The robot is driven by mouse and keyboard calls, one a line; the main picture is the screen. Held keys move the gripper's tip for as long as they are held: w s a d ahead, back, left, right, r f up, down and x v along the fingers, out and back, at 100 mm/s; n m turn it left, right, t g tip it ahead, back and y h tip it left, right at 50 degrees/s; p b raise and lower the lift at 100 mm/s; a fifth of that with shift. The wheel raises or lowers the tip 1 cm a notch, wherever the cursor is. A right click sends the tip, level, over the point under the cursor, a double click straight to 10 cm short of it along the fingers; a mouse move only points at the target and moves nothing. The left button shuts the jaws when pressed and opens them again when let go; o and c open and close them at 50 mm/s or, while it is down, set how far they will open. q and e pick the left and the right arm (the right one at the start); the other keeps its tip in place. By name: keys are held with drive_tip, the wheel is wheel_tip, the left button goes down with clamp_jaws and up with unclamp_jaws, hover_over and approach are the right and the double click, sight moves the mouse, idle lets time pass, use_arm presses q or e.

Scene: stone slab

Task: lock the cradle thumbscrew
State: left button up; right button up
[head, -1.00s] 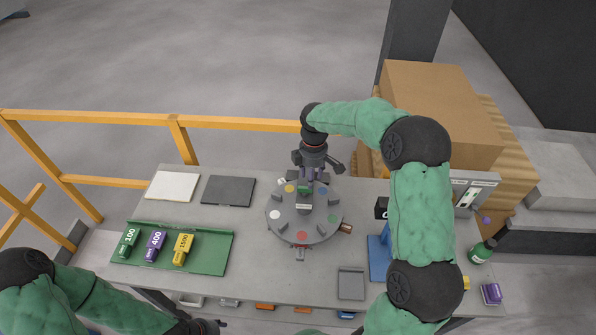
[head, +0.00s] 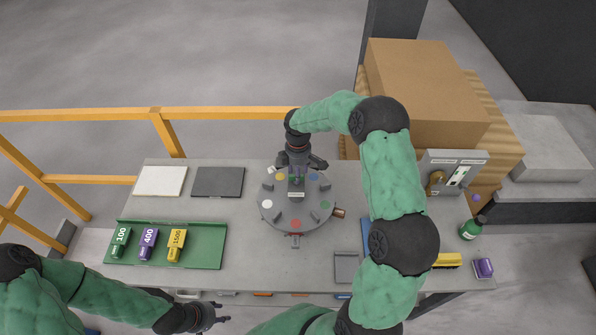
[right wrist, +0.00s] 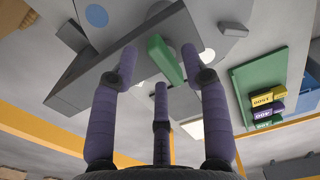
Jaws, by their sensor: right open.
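A round grey disc fixture (head: 290,222) with coloured dots and raised grey blocks stands mid-table. A copper-brown knob (head: 339,212) sticks out of its right side. I cannot tell for sure whether this is the cradle thumbscrew. My right gripper (head: 297,182) points down over the disc's far part. In the right wrist view its purple fingers (right wrist: 160,68) are open, spread about a green bar (right wrist: 163,58) beside a grey slanted plate (right wrist: 110,65); contact is unclear. My left gripper (head: 218,312) is at the front edge, fingers apart and empty, away from the disc.
A green tray (head: 210,250) holds green, purple and yellow labelled weights at left. White (head: 161,181) and dark (head: 218,182) plates lie behind. A grey panel with a brass round part (head: 436,182), a green bottle (head: 470,229) and a purple block (head: 483,267) are at right.

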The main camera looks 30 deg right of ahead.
drive_tip(key=shift+f, duration=0.4)
clamp_jaws()
